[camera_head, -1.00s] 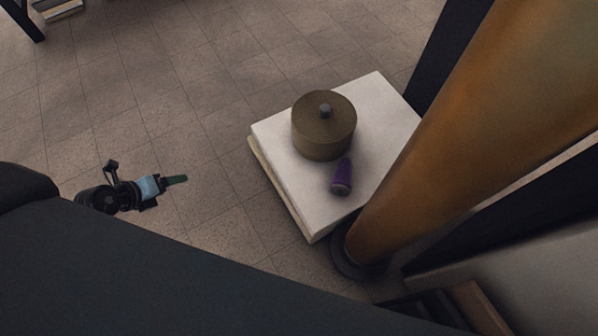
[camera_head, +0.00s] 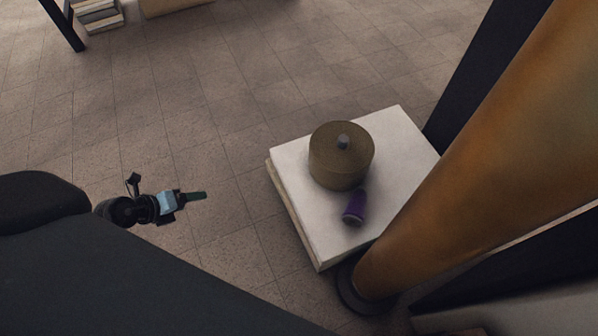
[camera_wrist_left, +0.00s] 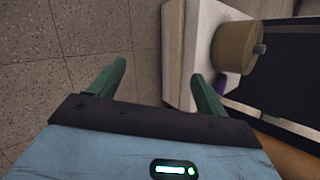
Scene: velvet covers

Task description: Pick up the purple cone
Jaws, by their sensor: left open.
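The purple cone (camera_head: 354,207) lies on its side on a white block-like stand (camera_head: 310,222), just in front of a round brown lidded box (camera_head: 341,160). In the left wrist view the cone (camera_wrist_left: 238,107) shows only in part, behind my right-hand green finger. My left gripper (camera_head: 197,196) hangs over the floor to the left of the stand, well apart from the cone. In the left wrist view its two green fingers (camera_wrist_left: 160,82) are spread with nothing between them. My right gripper does not show.
A thick orange-brown column (camera_head: 480,140) with a dark round base rises close to the stand's right side. Dark upright panels stand behind it. Tiled floor between my left gripper and the stand is clear. A pale stepped object (camera_head: 97,14) is at the far top left.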

